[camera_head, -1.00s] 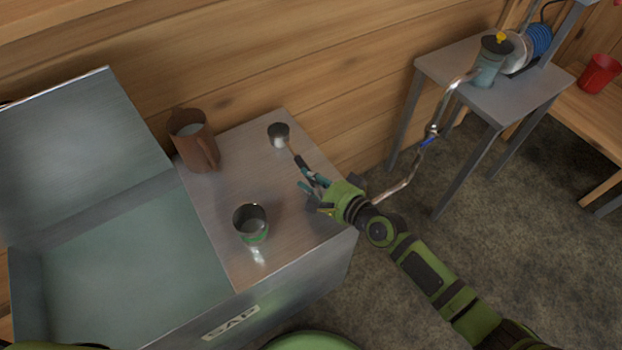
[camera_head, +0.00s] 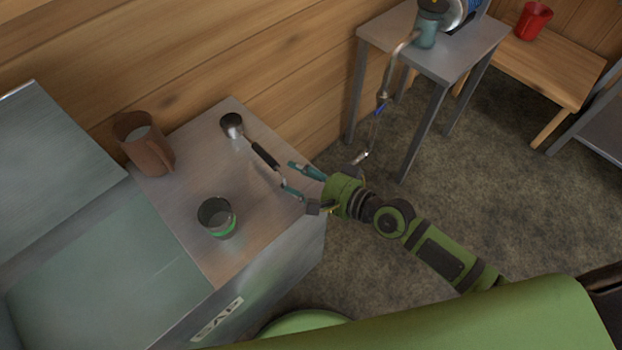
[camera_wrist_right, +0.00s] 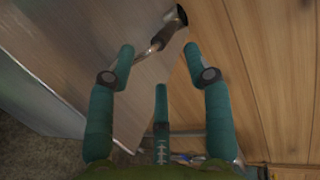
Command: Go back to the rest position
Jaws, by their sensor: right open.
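My right gripper (camera_head: 289,177) is open over the right edge of the metal counter (camera_head: 185,205). A ladle (camera_head: 264,155) with a round metal cup and dark handle lies on the counter. Its handle end points toward the open fingers in the head view. In the right wrist view, the ladle (camera_wrist_right: 168,34) shows ahead of the spread teal fingers (camera_wrist_right: 158,58), and nothing is clearly held between them. I cannot tell the exact gap between fingers and handle. My left gripper is not in view.
A brown mug (camera_head: 147,150) and a metal can with a green band (camera_head: 217,219) stand on the counter, left of the ladle. The sap tank (camera_head: 100,270) lies left. A side table (camera_head: 440,50) with a pipe stands right. A red cup (camera_head: 533,20) is on a wooden bench.

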